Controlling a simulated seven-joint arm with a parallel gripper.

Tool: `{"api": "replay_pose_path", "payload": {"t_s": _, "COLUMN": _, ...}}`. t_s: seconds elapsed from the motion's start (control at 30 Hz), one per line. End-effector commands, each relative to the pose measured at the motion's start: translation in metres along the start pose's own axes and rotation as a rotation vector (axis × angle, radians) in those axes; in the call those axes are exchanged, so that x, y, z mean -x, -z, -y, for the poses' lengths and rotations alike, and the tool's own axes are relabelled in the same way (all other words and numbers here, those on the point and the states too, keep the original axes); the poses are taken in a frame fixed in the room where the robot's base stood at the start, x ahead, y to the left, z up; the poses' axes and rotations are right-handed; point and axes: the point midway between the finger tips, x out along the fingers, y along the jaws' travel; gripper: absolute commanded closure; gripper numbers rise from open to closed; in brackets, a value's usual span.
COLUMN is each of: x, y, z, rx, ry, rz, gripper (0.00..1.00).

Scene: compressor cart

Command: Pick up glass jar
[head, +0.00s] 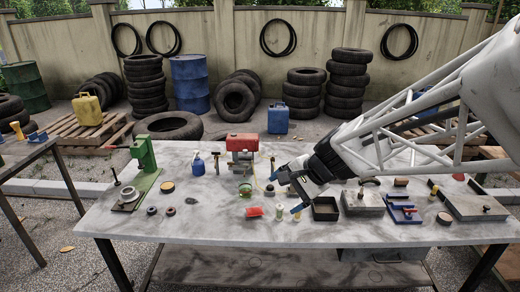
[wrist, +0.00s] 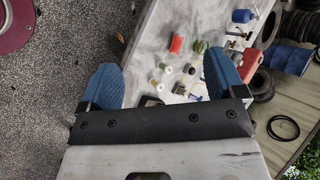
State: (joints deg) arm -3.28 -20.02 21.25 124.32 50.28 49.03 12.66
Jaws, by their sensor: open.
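My gripper (head: 287,192) is open above the right-centre of the table, its blue fingers spread; both fingers also show in the wrist view (wrist: 162,72) with nothing held between them. A small rounded greenish item (head: 245,190), which looks like the glass jar, stands on the table left of my gripper, in front of the red compressor. In the wrist view the greenish item (wrist: 200,47) is close by the right finger, beyond the gap between the fingers. It is too small to tell its lid or contents.
A red piece (head: 255,212) and two small pale cylinders (head: 279,212) lie near the jar. The red compressor (head: 242,145) stands behind it. A dark open tray (head: 325,209) is right of my gripper. A green press (head: 143,165) stands at the left. The front-left tabletop is mostly clear.

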Motion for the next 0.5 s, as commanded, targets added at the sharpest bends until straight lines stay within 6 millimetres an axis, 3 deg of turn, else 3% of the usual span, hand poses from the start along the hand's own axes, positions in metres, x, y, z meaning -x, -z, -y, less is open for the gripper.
{"api": "replay_pose_path", "payload": {"t_s": 0.2, "x": -0.056, "y": 0.044, "z": 0.047, "rx": -0.270, "ry": 0.144, "rz": 0.065, "gripper": 0.11}}
{"api": "replay_pose_path", "payload": {"t_s": 0.5, "x": -0.137, "y": 0.110, "z": 0.093, "rx": -0.660, "ry": 0.325, "rz": 0.136, "gripper": 0.11}}
